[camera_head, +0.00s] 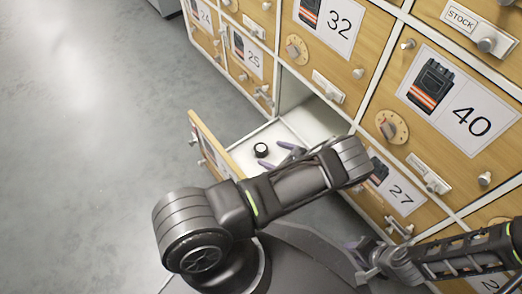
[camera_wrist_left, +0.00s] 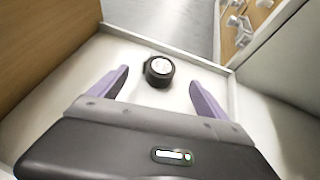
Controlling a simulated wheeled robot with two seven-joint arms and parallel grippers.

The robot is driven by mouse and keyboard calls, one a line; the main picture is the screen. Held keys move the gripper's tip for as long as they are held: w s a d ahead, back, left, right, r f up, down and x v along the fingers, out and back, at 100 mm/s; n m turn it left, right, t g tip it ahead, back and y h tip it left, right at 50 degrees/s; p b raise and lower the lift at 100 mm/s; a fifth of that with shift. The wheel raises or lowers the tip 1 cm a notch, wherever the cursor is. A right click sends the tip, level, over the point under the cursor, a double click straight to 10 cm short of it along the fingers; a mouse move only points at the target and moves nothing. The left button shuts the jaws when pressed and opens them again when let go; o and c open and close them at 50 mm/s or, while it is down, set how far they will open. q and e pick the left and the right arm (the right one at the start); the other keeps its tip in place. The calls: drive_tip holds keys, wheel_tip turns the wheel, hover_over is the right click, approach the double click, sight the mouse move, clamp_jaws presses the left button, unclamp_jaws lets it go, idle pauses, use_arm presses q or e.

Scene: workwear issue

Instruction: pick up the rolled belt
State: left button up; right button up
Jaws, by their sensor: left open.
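The rolled belt (camera_head: 261,150) is a small black coil with a pale top face. It rests on the white floor of the pulled-out drawer (camera_head: 240,156). My left gripper (camera_head: 279,154) reaches into the drawer and is open. In the left wrist view the belt (camera_wrist_left: 159,72) lies ahead, between the lines of the two purple fingers (camera_wrist_left: 160,88) and near their tips. No contact with the belt shows. My right gripper (camera_head: 357,260) is low at the right, away from the drawer. Its fingers look spread and empty.
The drawer's wooden front (camera_head: 208,148) and low white walls surround the belt. Closed numbered lockers stand around it, including number 32 (camera_head: 325,30), number 40 (camera_head: 450,100) and number 27 (camera_head: 395,190), with protruding knobs and handles. Grey floor (camera_head: 90,150) is clear at left.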

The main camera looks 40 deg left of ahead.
sight(263, 149)
use_arm(q)
drive_tip(key=b+x, duration=0.2)
drive_tip(key=x, duration=0.3)
drive_tip(key=shift+a+r+b, duration=0.1)
drive_tip(key=shift+a+b, duration=0.05)
drive_tip(key=shift+b, duration=0.15)
drive_tip(key=c, duration=1.6)
wheel_tip(263, 149, up, 10)
drive_tip(key=p, duration=0.5)
drive_tip(key=shift+w, duration=0.1)
